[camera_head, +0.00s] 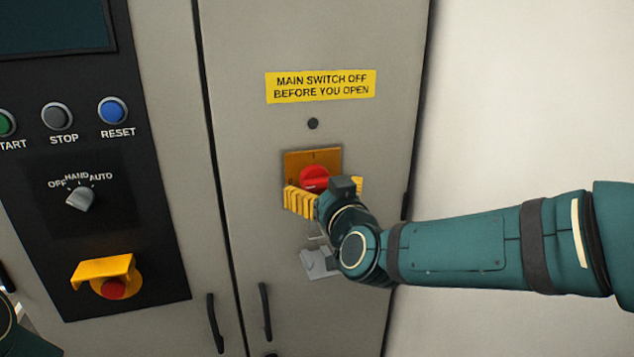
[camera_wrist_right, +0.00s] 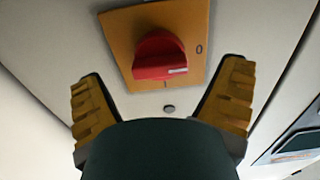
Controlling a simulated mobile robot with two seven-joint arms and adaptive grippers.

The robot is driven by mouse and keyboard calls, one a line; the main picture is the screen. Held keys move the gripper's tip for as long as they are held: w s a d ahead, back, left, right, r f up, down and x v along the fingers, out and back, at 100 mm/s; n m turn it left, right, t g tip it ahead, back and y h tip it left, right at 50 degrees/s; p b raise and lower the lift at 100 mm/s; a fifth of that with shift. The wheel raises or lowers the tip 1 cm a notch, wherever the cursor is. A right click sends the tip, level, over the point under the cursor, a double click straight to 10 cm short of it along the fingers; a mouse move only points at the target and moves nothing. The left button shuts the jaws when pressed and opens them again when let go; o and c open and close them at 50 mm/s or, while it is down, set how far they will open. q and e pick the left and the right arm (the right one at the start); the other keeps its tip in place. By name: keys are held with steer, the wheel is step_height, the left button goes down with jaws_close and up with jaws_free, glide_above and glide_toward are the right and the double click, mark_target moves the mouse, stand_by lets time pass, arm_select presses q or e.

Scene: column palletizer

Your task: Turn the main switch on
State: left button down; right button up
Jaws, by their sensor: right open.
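The main switch is a red rotary knob (camera_head: 314,178) on an orange-yellow plate (camera_head: 295,160) on the grey cabinet door. In the right wrist view the red knob (camera_wrist_right: 158,57) has a white mark at its right end. That view's plate (camera_wrist_right: 197,20) shows a 0 to the right of the knob and an I below it. My right gripper (camera_head: 326,190) is open in front of the switch, its yellow fingers (camera_wrist_right: 163,72) on either side of the knob and apart from it. The gripper partly hides the plate in the head view. My left gripper is out of view.
A yellow warning label (camera_head: 320,86) and a small dark lock (camera_head: 312,124) sit above the switch. A grey hasp (camera_head: 318,263) shows below my right wrist. Left is a black panel with buttons, a selector (camera_head: 80,198) and a yellow-shrouded red button (camera_head: 113,288). Door handles (camera_head: 265,310) protrude below.

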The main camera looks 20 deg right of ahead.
mark_target(320, 186)
steer(key=shift+w, duration=1.55)
steer(key=c, duration=1.2)
